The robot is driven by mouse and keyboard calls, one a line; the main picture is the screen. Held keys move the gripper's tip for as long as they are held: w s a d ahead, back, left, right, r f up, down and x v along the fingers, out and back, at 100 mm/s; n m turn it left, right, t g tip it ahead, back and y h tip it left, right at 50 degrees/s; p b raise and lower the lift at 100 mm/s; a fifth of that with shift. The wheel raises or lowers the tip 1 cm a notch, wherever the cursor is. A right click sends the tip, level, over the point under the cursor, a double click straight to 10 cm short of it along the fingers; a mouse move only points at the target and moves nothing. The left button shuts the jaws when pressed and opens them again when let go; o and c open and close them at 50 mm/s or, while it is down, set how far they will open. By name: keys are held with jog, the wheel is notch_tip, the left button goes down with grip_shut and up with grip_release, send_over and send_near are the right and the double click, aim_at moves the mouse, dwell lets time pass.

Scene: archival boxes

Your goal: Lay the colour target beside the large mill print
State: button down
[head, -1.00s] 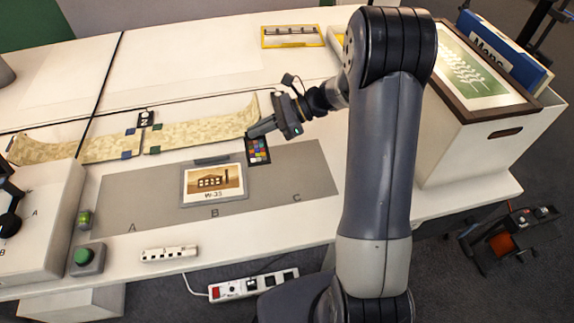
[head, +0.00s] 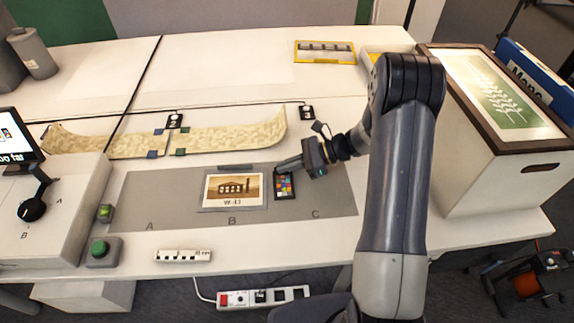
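The large mill print (head: 220,204), a framed brown picture of a building, lies on the grey mat (head: 150,198) above the letter B. The colour target (head: 284,187), a dark card with small coloured squares, is just right of the print, with a narrow gap between them. My gripper (head: 279,169) reaches in from the right and is shut on the target's far edge. The fingertips are small and partly hidden. I cannot tell whether the target touches the mat or is slightly above it.
A scale bar (head: 183,256) and a green button (head: 98,249) lie in front of the mat. Long curled strips (head: 230,137) lie behind it. A white box with a framed green print (head: 500,90) stands right. The mat is bare around A and C.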

jog(key=shift+f, duration=0.25)
jog(key=c, duration=1.7)
grip_release()
jog(key=shift+r, duration=0.1)
jog(key=shift+r, duration=0.25)
jog(key=v, duration=1.2)
jog(key=shift+f, duration=0.15)
